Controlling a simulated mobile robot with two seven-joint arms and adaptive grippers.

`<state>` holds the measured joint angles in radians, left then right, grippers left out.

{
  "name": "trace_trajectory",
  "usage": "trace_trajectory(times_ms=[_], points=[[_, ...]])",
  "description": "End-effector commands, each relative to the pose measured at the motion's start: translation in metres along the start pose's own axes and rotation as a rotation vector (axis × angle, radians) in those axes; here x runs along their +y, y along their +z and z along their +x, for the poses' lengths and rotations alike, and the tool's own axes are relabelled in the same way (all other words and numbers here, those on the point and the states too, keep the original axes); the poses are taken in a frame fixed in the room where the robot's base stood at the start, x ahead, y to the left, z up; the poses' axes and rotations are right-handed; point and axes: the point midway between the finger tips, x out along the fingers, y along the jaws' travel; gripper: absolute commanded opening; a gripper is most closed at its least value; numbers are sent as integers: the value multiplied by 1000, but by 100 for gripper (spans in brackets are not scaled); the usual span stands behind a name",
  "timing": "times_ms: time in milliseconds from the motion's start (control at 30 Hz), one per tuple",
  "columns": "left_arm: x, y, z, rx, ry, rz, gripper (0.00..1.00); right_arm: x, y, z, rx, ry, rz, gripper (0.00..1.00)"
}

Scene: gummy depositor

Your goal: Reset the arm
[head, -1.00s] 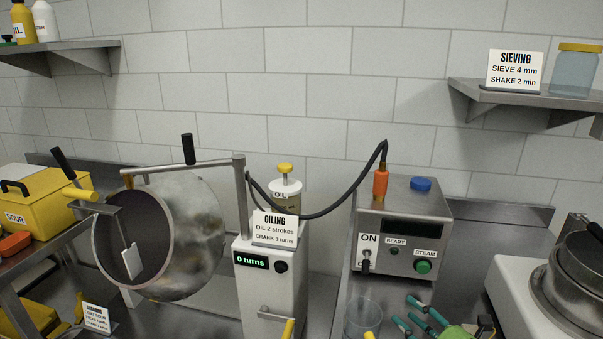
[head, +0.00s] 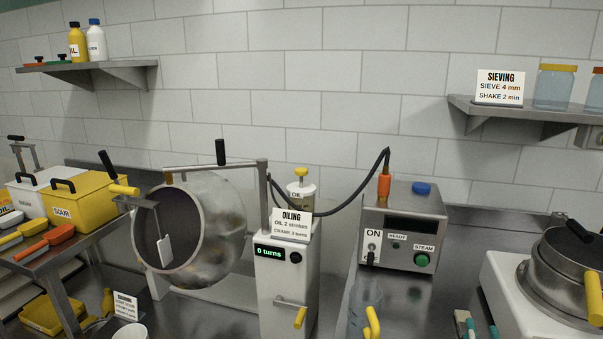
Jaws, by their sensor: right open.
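My right gripper (head: 477,326) shows only as teal and pale finger parts at the bottom edge, right of centre, in front of the steam unit (head: 402,228). It is open, with nothing visible between its fingers; the rest of it is cut off by the frame. My left gripper is not in view. The round metal drum (head: 217,232) stands tilted at left of centre, its open mouth to the left. Beside it is the white oiling unit (head: 286,290), reading "0 turns", with a yellow-handled crank (head: 300,318).
A clear jug (head: 361,310) with a yellow handle stands near the gripper's left. Stacked sieve pans (head: 575,262) are at right. A yellow SOUR bin (head: 85,203) is at left. Shelves (head: 100,75) hang on both sides. A black hose (head: 340,203) arches to the steam unit.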

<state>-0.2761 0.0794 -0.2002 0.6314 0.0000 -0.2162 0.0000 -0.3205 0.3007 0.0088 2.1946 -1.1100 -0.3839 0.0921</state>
Motion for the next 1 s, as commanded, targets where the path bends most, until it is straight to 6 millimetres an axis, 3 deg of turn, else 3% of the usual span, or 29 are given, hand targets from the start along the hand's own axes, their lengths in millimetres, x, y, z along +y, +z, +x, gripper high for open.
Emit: trace_trajectory(times_ms=[100, 233, 400, 700, 767, 1000], points=[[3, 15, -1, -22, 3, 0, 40, -38, 38, -36, -284, -149, 271, 42], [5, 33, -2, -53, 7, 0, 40, -95, 56, -94, -564, -388, 494, 42], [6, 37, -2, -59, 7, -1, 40, -145, 44, -166, -788, -674, 644, 42], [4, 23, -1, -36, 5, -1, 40, -178, 3, -264, -986, -1075, 746, 42], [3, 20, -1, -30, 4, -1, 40, -180, -6, -282, -1012, -1153, 754, 42], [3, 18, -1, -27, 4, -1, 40, -242, 14, -282, -1033, -1158, 734, 42]])
